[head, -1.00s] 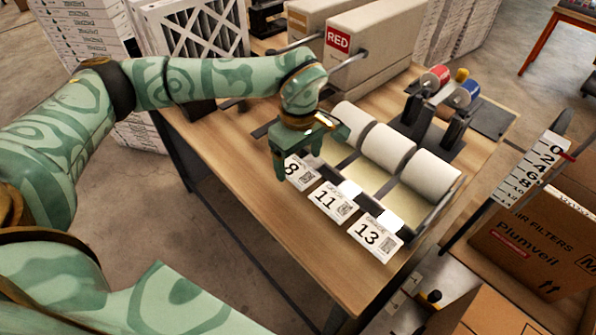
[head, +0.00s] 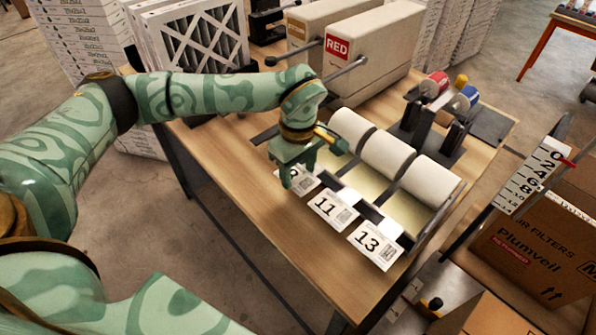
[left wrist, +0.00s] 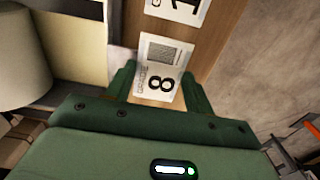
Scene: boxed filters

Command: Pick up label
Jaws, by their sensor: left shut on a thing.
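Three white number labels hang from the dispenser at the table's front edge. The 8 label (head: 309,181) is partly hidden behind my left gripper (head: 291,178) in the head view. In the left wrist view, the 8 label (left wrist: 162,54) lies between the fingers of my left gripper (left wrist: 160,88), which is shut on it. The label's far end still reaches toward its roll. The 11 label (head: 333,208) and the 13 label (head: 376,244) hang to the right, apart from the gripper. My right gripper is not in view.
White rolls (head: 388,150) sit in the dispenser behind the labels. A RED-marked machine (head: 370,52) and a tape dispenser (head: 436,115) stand farther back. A Plumveil carton (head: 530,255) with a measuring scale (head: 533,175) is at right. The table's front left is bare.

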